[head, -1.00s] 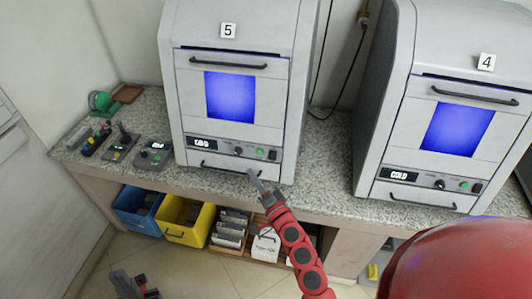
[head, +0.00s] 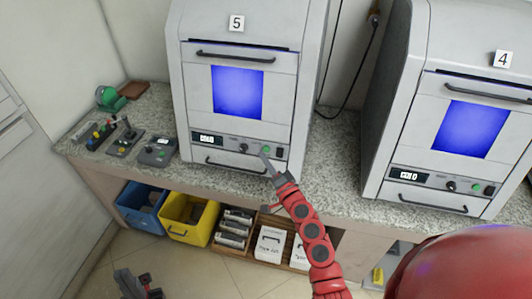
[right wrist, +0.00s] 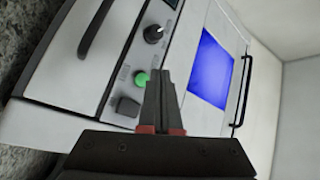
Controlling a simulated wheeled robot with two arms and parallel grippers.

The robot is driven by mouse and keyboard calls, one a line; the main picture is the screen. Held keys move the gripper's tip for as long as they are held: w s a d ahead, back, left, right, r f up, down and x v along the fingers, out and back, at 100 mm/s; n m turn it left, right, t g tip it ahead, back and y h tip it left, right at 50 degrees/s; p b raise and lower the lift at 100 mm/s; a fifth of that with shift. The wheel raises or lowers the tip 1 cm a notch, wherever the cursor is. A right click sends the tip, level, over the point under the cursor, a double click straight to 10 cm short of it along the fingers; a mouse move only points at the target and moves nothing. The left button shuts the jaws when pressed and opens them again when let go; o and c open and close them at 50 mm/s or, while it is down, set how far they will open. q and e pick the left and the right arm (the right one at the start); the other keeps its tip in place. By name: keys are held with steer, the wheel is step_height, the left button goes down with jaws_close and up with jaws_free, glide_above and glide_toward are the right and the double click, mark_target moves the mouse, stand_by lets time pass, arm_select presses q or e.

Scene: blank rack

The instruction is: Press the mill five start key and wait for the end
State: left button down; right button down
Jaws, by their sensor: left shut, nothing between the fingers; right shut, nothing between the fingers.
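Mill five (head: 236,62) is a white cabinet with a blue lit window and a "5" label. Its green start key (head: 266,149) is on the lower front panel, right of a black knob. In the right wrist view the green key (right wrist: 141,78) shows just beside my fingers. My right gripper (head: 265,156) is shut and empty, its tips just below the key in the head view; it also shows in the right wrist view (right wrist: 160,76). I cannot tell whether it touches. My left gripper (head: 122,275) is shut and empty, low at bottom left.
Mill four (head: 440,120) stands to the right on the same speckled counter (head: 330,175). Several small control boxes (head: 157,150) sit at the left. Blue (head: 142,208) and yellow (head: 188,217) bins and a wooden crate (head: 300,255) are under the counter.

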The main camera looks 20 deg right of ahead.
mark_target(266, 149)
steer(key=shift+w+d+f, duration=0.15)
steer(key=shift+w+d, duration=0.3)
steer(key=shift+w, duration=0.2)
steer(key=shift+w+b, duration=0.1)
steer(key=shift+b, duration=0.35)
stand_by(1.2)
steer(key=shift+w+d+f, duration=0.1)
steer(key=shift+w+d, duration=0.1)
steer(key=shift+w, duration=0.05)
